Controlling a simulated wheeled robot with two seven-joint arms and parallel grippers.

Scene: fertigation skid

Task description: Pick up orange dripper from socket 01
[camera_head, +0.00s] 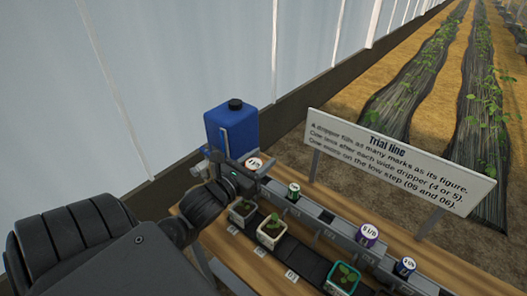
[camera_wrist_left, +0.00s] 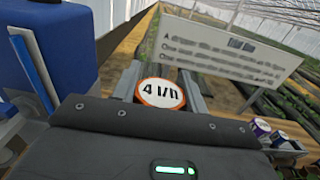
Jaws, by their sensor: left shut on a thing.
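The orange-rimmed dripper (camera_head: 254,163) has a white top and stands at the far left end of the grey rail. In the left wrist view the same dripper (camera_wrist_left: 160,92) reads "4 l/h" and sits between the two grey fingers. My left gripper (camera_head: 257,169) is shut on it, reaching in from the left. The dripper's lower part and the socket under it are hidden, so I cannot tell whether it is seated or raised. My right gripper is in neither view.
A green dripper (camera_head: 294,191), a purple one (camera_head: 367,235) and a blue one (camera_head: 404,266) stand along the rail. Potted seedlings (camera_head: 272,231) line the front. A blue canister (camera_head: 232,126) stands close behind my gripper. A white sign (camera_head: 390,157) stands behind the rail.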

